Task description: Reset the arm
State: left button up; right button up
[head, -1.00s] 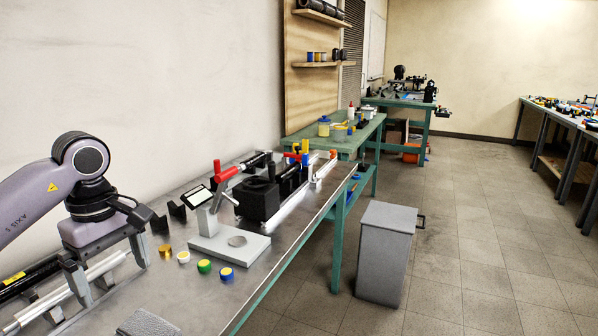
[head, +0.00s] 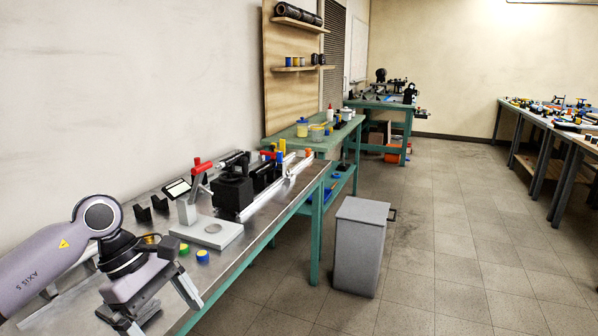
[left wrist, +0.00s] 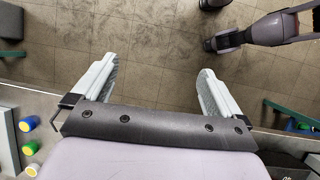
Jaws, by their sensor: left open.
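My left gripper (head: 160,308) is at the lower left of the head view, tilted, near the front edge of the workbench (head: 262,226). Its two silver fingers are apart with nothing between them. In the left wrist view the open fingers (left wrist: 156,66) are over the tiled floor, beyond the bench edge. Part of a purple and black arm (left wrist: 280,30) shows at the upper right of that view; I take it as mine. I cannot make out the right gripper's fingers in either view.
A green-sided cap (head: 184,249) and a blue-sided cap (head: 202,256) sit on the bench near my left arm. Behind them is a press with a grey base (head: 222,236) and red handle. A grey bin (head: 360,245) stands on the floor. The aisle floor is clear.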

pick_arm(q)
jog(key=s+d+r+n+h+p, duration=0.1)
jog(key=s+d+n+h, duration=0.1)
jog(key=d+n+h, duration=0.25)
jog(key=s+d+r+n+t+h, duration=0.1)
jog(key=s+d+n+h, duration=0.15)
jog(key=d+h, duration=0.3)
jog(key=s+d+r+n+h+p, duration=0.1)
jog(key=d+n+h, duration=0.3)
jog(key=d+n, duration=0.15)
jog(key=w+a+f+n+t+y+p, duration=0.1)
jog(key=a+f+n+t+y, duration=0.35)
jog(key=n+t, duration=0.75)
jog(key=w+a+f+n+t+y+p, duration=0.1)
jog(key=a+f+n+t+y, duration=0.35)
jog(key=n, duration=1.35)
jog(key=s+a+f+n+g+y, duration=0.3)
jog(key=s+f+n+y, duration=0.1)
jog(key=s+f+n, duration=0.2)
jog(key=s+a+f+n+g+y+p, duration=0.1)
jog(key=s+a+f+n+g+y, duration=0.2)
jog(key=s+f+n, duration=0.4)
notch_tip(320, 180, down, 3)
jog(key=shift+s+a+y, duration=0.3)
jog(key=shift+s+y, duration=0.1)
jog(key=shift+s, duration=0.05)
jog(key=shift+n, duration=0.25)
